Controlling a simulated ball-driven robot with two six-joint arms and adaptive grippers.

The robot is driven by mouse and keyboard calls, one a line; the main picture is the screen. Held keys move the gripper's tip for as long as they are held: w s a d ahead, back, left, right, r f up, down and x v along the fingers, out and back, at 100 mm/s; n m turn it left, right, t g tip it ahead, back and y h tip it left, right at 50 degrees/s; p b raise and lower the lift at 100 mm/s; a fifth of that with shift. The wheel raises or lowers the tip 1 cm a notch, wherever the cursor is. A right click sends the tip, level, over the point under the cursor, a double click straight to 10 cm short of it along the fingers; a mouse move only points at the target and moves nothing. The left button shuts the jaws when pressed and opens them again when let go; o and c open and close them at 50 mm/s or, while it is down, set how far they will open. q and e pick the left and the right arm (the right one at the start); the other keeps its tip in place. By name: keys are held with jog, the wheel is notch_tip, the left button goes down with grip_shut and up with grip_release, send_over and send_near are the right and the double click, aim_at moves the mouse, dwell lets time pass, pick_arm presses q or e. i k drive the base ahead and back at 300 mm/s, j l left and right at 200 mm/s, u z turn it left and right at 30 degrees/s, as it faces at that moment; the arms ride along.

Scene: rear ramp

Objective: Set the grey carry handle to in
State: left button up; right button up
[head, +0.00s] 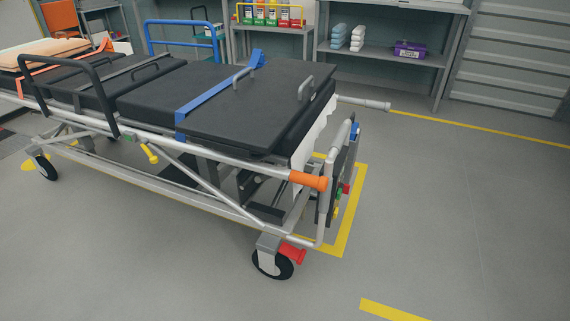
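A wheeled stretcher (225,115) with a black mattress stands across the left and middle of the head view. A second carry handle with an orange grip (308,181) sticks out at the nearer corner of the same end. Neither of my grippers shows in this view.
A red pedal (292,254) sits by the near caster (272,264). A panel with coloured knobs (338,185) hangs at the stretcher's end. Yellow lines mark the floor. Shelves (390,52) stand along the back wall. The floor to the right (470,210) is clear.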

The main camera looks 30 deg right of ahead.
aim_at(373, 104)
jog(key=z, duration=1.45)
jog(key=i+l, duration=0.25)
jog(key=i, duration=0.05)
